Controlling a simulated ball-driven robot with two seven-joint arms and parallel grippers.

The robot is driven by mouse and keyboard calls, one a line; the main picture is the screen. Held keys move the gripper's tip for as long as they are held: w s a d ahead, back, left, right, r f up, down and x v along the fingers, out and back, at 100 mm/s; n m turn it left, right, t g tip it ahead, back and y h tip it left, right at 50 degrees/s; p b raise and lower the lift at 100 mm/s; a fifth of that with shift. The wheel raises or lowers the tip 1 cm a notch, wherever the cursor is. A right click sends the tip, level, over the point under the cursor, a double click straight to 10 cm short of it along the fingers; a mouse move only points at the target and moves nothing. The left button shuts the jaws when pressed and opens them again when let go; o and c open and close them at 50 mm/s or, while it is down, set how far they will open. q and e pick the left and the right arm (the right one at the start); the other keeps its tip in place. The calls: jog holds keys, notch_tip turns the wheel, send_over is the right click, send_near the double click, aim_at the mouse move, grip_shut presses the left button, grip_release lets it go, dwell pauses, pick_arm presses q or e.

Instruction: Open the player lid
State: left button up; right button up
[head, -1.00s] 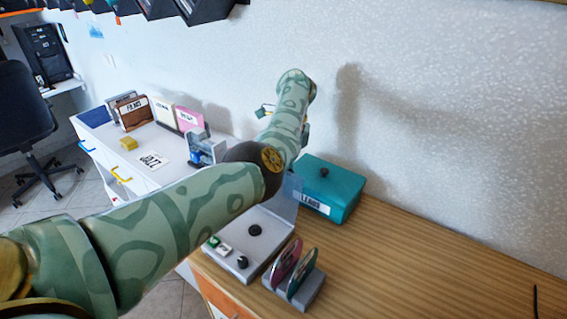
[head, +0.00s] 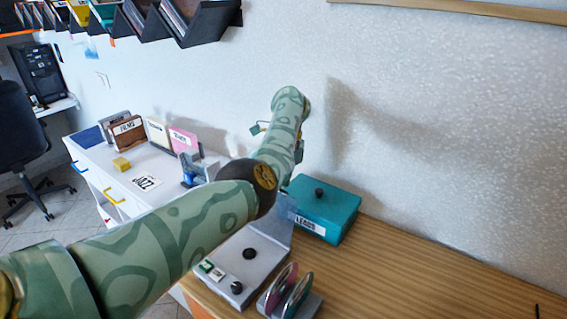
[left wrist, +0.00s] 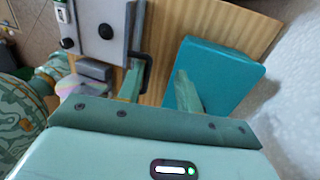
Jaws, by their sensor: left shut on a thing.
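The player (head: 232,270) is a light grey box with buttons and a dark knob, near the left end of the wooden counter. Its grey lid (head: 281,215) stands raised at its back edge, partly hidden by my left arm. The left wrist view shows the player (left wrist: 98,30) and the lid nearly edge-on (left wrist: 135,28), with a black handle (left wrist: 147,72) at its side. My left gripper (left wrist: 160,70) has one finger against the handle and the other in front of the teal box; it is shut on the handle, though the contact is partly hidden. My right gripper is out of view.
A teal box (head: 330,203) labelled LEADS stands close behind the lid, near the wall. A grey disc holder (head: 303,305) with discs sits right of the player. A white cabinet (head: 95,160) with file dividers is at left.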

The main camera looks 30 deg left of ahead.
pick_arm(q)
jog(key=b+v, duration=0.4)
jog(key=v, duration=0.7)
jog(key=shift+b, duration=0.35)
jog(key=shift+f, duration=0.1)
